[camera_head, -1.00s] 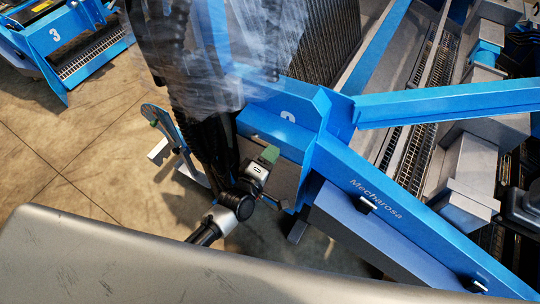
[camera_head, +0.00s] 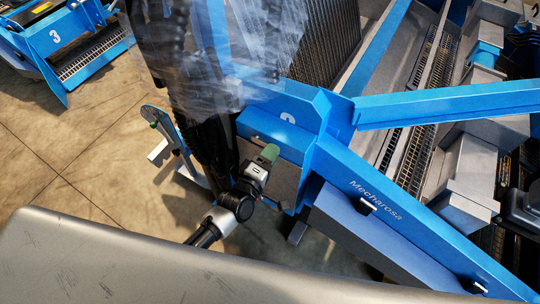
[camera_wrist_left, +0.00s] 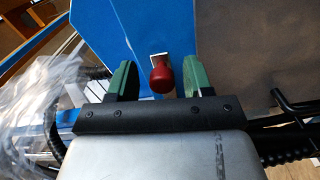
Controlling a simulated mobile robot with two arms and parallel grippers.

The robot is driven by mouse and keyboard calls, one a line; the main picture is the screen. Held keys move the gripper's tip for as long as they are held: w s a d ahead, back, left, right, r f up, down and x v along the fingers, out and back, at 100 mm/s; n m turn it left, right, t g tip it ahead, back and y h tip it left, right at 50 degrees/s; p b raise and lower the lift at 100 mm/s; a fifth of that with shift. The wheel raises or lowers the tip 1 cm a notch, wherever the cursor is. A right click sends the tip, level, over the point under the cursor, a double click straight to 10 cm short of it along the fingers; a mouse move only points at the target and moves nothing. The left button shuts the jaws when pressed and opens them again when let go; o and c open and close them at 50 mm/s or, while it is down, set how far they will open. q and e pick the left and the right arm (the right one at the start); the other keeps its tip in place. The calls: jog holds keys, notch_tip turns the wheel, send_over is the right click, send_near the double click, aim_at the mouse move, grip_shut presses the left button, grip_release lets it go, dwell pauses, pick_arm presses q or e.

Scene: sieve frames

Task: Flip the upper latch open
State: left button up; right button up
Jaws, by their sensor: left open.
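My left gripper (camera_head: 267,154) is at the blue side panel of the machine, with a green finger showing in the head view. In the left wrist view the gripper (camera_wrist_left: 157,72) is open, its two green fingers apart. A red knob (camera_wrist_left: 161,77) on a small metal plate, seemingly the upper latch, shows between the fingers, a little closer to the right one. I cannot tell whether either finger touches it. The knob cannot be made out in the head view. My right gripper is not in view.
The blue machine frame (camera_head: 385,213) marked Mecharosa runs to the lower right. A transparent sheet (camera_head: 270,45) hangs above the gripper. Another blue machine (camera_head: 60,36) stands at the upper left. The tiled floor (camera_head: 75,150) on the left is mostly clear.

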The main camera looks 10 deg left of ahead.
pick_arm(q)
jog(key=shift+s, duration=0.15)
jog(key=b+v, duration=0.1)
jog(key=v, duration=0.9)
jog(key=shift+s, duration=0.25)
jog(key=shift+a, duration=0.15)
